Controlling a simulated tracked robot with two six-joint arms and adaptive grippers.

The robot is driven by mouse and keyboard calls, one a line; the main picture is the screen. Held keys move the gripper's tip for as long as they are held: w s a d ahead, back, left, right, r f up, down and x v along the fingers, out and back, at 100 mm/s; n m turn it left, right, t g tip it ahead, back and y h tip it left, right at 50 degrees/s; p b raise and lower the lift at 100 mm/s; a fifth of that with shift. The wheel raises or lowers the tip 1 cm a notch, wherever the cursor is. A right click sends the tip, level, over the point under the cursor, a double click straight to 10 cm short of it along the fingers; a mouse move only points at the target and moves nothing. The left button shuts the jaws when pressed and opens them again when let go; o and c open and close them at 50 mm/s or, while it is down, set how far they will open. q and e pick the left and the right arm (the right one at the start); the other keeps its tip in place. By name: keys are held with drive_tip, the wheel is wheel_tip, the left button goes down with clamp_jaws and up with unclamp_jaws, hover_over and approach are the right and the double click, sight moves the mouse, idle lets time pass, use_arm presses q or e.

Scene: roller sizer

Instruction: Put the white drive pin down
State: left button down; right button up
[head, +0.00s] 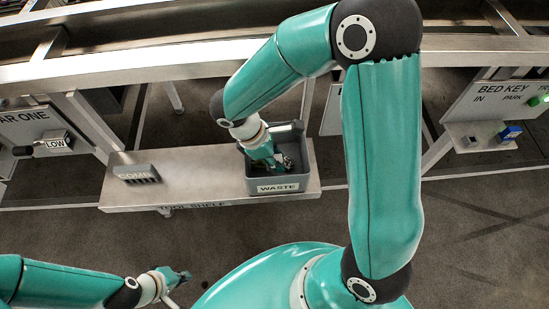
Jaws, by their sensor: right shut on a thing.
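My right gripper (279,163) reaches down into the grey bin (277,188) labelled WASTE, on the right part of the tool shelf. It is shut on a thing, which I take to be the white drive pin. The pin is too small and too covered by the fingers and wrist to make out clearly. A pale grey cylindrical shape shows by the bin's back edge, and I cannot tell what it is. My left gripper (179,279) is at the bottom left, over the floor and away from the shelf. I cannot tell whether its fingers are open.
The metal tool shelf (208,178) has a grey block (137,172) labelled COMB at its left, with bare space between block and bin.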

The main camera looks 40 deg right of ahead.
drive_tip(key=shift+f+b, duration=0.55)
drive_tip(key=shift+f, duration=0.05)
drive_tip(key=o, duration=1)
drive_tip(key=shift+r+p, duration=0.45)
drive_tip(key=shift+r, duration=0.05)
drive_tip(key=p+v, duration=0.1)
drive_tip(key=v, duration=1.1)
drive_tip(key=shift+d+r, duration=0.1)
drive_tip(key=shift+r, duration=0.1)
drive_tip(key=shift+s, duration=0.1)
